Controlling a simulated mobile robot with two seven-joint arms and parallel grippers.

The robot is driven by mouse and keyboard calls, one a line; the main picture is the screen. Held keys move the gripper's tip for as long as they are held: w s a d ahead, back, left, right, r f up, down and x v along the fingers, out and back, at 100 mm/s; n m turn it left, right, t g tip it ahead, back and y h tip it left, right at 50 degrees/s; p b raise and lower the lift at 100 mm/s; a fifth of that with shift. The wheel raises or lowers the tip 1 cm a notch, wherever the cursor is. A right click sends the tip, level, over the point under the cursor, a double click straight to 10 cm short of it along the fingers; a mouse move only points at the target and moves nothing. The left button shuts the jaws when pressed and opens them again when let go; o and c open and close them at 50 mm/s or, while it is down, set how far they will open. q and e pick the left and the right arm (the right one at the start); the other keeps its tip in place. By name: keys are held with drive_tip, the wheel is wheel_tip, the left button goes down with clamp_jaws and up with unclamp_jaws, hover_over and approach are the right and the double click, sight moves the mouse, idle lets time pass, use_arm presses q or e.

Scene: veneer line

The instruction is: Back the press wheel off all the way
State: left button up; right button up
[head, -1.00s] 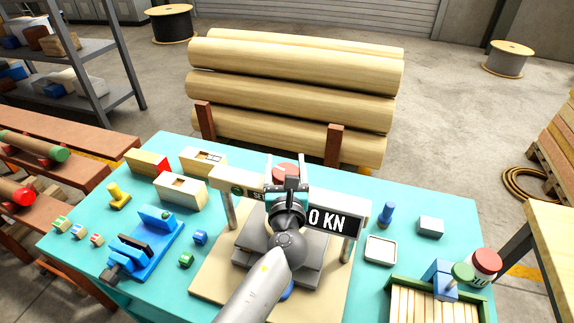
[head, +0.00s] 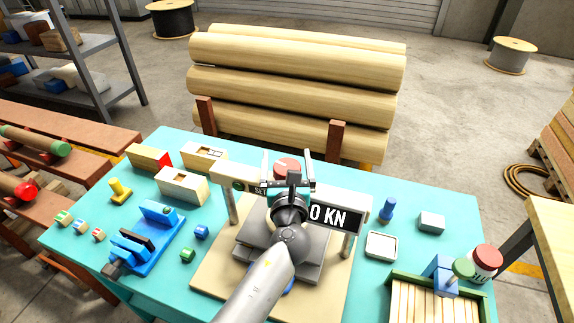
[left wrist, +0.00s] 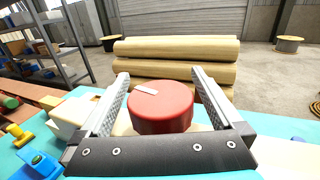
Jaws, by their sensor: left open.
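The press wheel (left wrist: 161,108) is a red round knob with a pale mark on its top. In the head view it shows as a red disc (head: 287,168) above the press crossbar, partly hidden by my gripper. The press (head: 230,177) has a beam on two posts and a sign reading "0 KN". My left gripper (head: 288,157) is open at the wheel. In the left wrist view its two fingers (left wrist: 163,88) stand on either side of the wheel, with visible gaps between finger and wheel. My right gripper is not in view.
Blue clamp device (head: 143,243), wooden boxes (head: 181,186) and small pegs lie on the turquoise table (head: 210,160) to the left. A square dish (head: 381,246), a blue peg (head: 388,209) and a slatted tray (head: 396,282) are on the right. Logs (head: 295,90) are stacked behind.

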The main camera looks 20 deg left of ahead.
use_arm(q)
drive_tip(key=p+v, duration=0.1)
drive_tip(key=v, duration=1.4)
drive_tip(key=shift+p, duration=0.3)
drive_tip(key=shift+s, duration=0.1)
